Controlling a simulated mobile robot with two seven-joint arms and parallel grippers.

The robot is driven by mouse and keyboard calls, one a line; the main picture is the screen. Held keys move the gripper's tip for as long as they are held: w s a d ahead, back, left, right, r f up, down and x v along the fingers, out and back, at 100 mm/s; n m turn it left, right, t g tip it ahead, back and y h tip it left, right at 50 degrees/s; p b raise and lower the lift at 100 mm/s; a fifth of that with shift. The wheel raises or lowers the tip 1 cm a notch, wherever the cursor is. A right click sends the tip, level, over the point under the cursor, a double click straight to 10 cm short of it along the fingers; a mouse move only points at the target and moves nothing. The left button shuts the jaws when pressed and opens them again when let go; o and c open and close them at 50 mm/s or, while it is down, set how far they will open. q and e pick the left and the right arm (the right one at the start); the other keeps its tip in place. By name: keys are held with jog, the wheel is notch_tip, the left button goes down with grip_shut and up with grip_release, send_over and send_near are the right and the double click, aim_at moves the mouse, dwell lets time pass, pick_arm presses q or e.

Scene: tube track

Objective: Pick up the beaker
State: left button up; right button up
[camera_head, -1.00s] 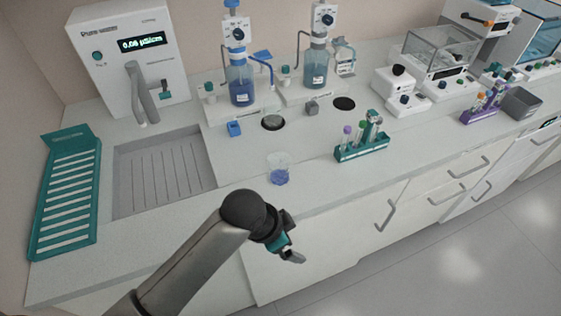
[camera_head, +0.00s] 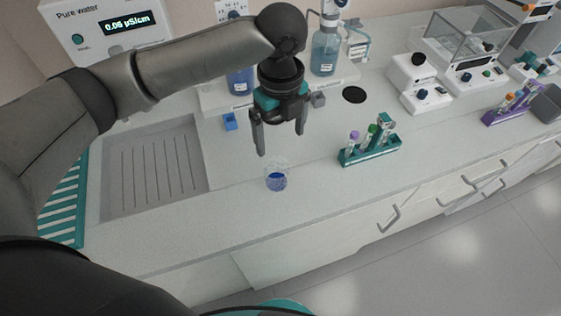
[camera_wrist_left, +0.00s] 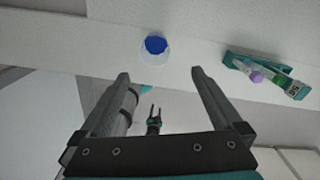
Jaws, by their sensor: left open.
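The beaker (camera_head: 277,178) is a small clear vessel with blue liquid in it. It stands upright on the counter near the front edge in the head view. It also shows in the left wrist view (camera_wrist_left: 154,50), beyond the fingertips and between their lines. My left gripper (camera_head: 280,143) is open and empty, pointing down above and just behind the beaker in the head view. Its two fingers also show in the left wrist view (camera_wrist_left: 158,74). The fingers do not surround the beaker. A small dark gripper (camera_wrist_left: 154,112) low in the wrist view is probably my right one; its jaws look apart.
A teal tube rack (camera_head: 370,153) with several tubes stands right of the beaker. A grey sink tray (camera_head: 155,165) lies to the left. The counter around the beaker is clear.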

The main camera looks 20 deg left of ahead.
pick_arm(q)
send_near(277, 174)
jog(key=shift+s+d+f+b, duration=0.1)
jog(key=shift+s+d+b, duration=0.1)
jog(key=shift+s+d, duration=0.3)
jog(key=shift+s+d+f+b, duration=0.1)
jog(key=shift+s+d+b, duration=0.1)
jog(key=shift+s, duration=0.45)
jog(key=shift+f, duration=0.45)
jog(key=f, duration=0.2)
jog(key=a+f, duration=0.1)
jog(key=f, duration=0.1)
jog(key=shift+f, duration=0.2)
jog(key=shift+d+f, duration=0.1)
jog(key=shift+f, duration=0.1)
pick_arm(e)
jog(key=shift+s+f, duration=0.65)
jog(key=shift+s, duration=0.35)
pick_arm(q)
jog(key=shift+c, duration=0.4)
jog(key=c, duration=1.2)
